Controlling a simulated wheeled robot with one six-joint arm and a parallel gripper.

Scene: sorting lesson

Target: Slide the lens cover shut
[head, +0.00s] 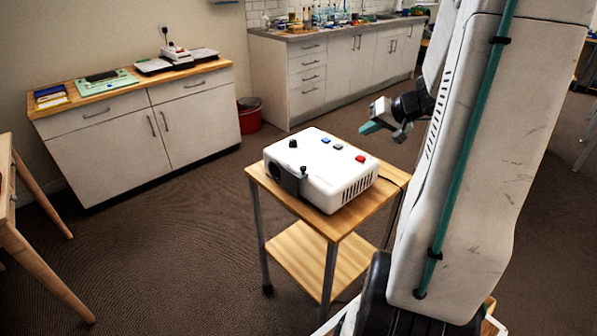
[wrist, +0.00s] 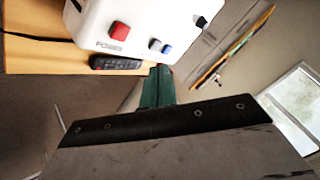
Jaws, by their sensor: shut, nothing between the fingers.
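The white projector (head: 325,170) sits on a small wooden cart, with a dark round lens (head: 271,168) at the left end of its front. A dark grey lens cover (head: 289,180) with a small black knob (head: 303,169) is on that front, beside the lens; the lens is at least partly uncovered. My gripper (head: 371,127) is in the air beyond the projector's far right side, apart from the cover. Its teal fingers (wrist: 157,86) are shut and empty in the wrist view. The wrist view shows the projector's red power button (wrist: 119,31), but not the cover.
The cart top (head: 350,225) has little bare room around the projector. A dark remote (wrist: 115,62) lies on it in the wrist view. A cable runs off the right side. Cabinets (head: 150,125) stand behind at left, with a red bin (head: 250,115); open floor lies between.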

